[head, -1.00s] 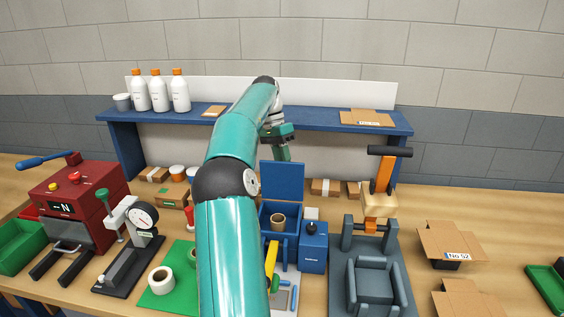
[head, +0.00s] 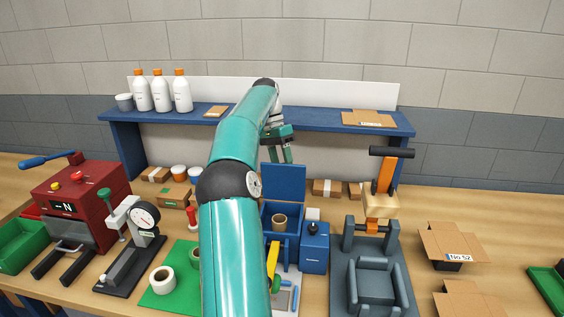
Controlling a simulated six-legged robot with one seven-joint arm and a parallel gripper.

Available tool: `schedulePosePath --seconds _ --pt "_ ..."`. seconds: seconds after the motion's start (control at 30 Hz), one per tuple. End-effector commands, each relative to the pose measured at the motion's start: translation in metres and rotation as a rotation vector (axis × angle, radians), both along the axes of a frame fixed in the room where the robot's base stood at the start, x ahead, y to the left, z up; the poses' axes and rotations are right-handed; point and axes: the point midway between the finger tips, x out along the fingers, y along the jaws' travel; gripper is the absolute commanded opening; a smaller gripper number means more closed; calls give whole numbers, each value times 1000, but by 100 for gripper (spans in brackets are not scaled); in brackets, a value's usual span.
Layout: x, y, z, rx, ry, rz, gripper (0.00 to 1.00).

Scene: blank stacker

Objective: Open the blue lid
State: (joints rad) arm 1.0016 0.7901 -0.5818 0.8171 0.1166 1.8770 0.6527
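The blue lid (head: 288,183) stands upright at the back of a small blue box (head: 294,212), so the box is open at the top. A brown ring or roll (head: 279,221) shows in the box. My gripper (head: 281,157) hangs just above and behind the lid's top edge, fingers pointing down. I cannot tell whether a fingertip touches the lid.
A blue unit (head: 314,248) with a black knob stands right of the box. A grey press (head: 374,285) with an orange lever is further right. A dial gauge stand (head: 137,243) and red machine (head: 80,205) are at left. A blue shelf (head: 330,120) runs behind.

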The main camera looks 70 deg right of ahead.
Motion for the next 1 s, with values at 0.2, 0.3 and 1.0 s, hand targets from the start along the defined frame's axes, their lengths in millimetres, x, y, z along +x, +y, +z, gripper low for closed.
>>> schedulePosePath --seconds 0.2,0.3,1.0 --pt "-3 0 -2 5 3 -5 46" --pt "-4 -1 -2 3 4 -5 46" --pt "-6 -2 29 -2 5 -7 46"
